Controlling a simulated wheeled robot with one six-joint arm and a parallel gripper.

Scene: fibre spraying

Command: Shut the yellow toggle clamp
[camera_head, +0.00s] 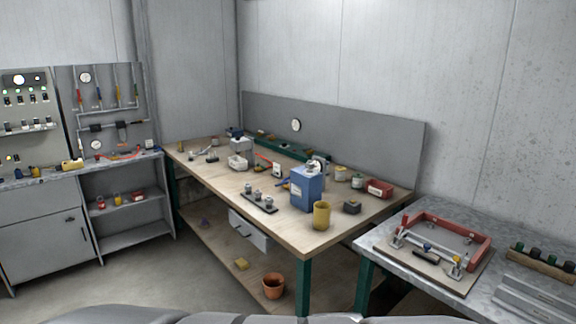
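On the grey table at the right lies a flat board (410,262) with a red frame (447,224) on it. A small clamp-like part with yellow on it (456,268) sits at the board's front right corner. It looks like the yellow toggle clamp, but it is too small to tell whether its lever is up or down. A similar metal part (397,240) sits at the board's left corner. A dark piece with a blue part (427,247) lies between them. My gripper is not in view.
A wooden workbench stands in the middle, with a blue canister (307,188), a yellow cup (321,215) and several small items. A rack of dark-topped pieces (541,262) lies right of the board. A clay pot (273,286) stands on the lower shelf. Floor at the left is clear.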

